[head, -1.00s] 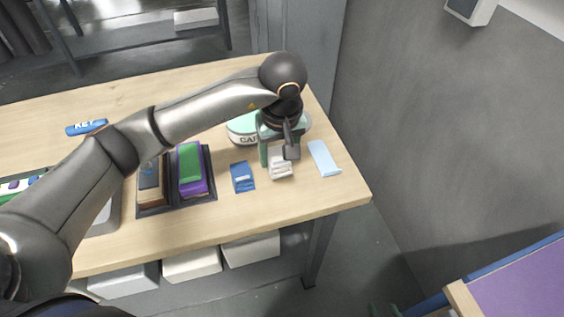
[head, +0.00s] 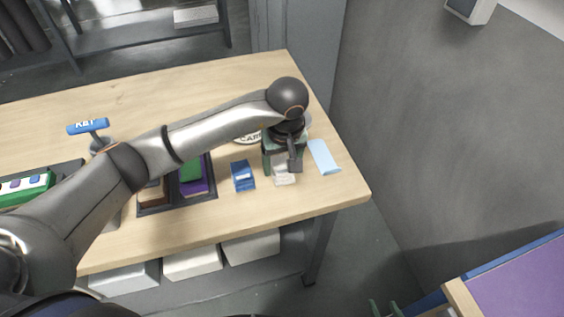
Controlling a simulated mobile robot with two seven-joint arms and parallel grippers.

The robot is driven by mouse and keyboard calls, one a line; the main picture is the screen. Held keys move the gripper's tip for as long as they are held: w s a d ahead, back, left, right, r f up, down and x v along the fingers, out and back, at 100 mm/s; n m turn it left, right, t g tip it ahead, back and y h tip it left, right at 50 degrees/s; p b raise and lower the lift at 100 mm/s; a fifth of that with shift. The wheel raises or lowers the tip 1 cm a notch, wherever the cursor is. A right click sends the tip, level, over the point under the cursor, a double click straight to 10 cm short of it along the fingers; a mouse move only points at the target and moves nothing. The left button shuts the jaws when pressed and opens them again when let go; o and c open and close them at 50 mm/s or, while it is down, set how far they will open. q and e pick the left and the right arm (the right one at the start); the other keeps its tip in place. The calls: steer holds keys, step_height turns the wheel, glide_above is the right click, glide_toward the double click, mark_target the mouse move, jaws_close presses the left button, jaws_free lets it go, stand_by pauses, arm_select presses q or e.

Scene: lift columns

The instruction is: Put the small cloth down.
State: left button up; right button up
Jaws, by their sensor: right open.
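A small white folded cloth (head: 284,178) is at the front right of the wooden table, under my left gripper (head: 283,168). The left gripper points down and appears shut on the cloth, close above or at the tabletop; its fingertips are partly hidden by the hand, and I cannot tell whether the cloth touches the table. My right gripper (head: 386,308) shows only as two green fingertips at the bottom edge, apart and empty, off the table.
A blue packet (head: 242,176) lies left of the cloth, a light blue flat piece (head: 323,157) right of it. A round labelled container (head: 248,138) stands behind my arm. A dark tray (head: 179,206) holds upright items. The table's front right corner (head: 350,194) is clear.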

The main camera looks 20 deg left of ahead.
mark_target(284, 173)
arm_select(q)
steer(key=shift+o, duration=1.3)
steer(key=shift+r+p, duration=0.3)
step_height(284, 173, up, 12)
steer(key=s+d, duration=0.1)
steer(key=shift+s+f+b, duration=0.2)
steer(key=shift+s+b, duration=0.05)
steer(key=shift+b, duration=0.2)
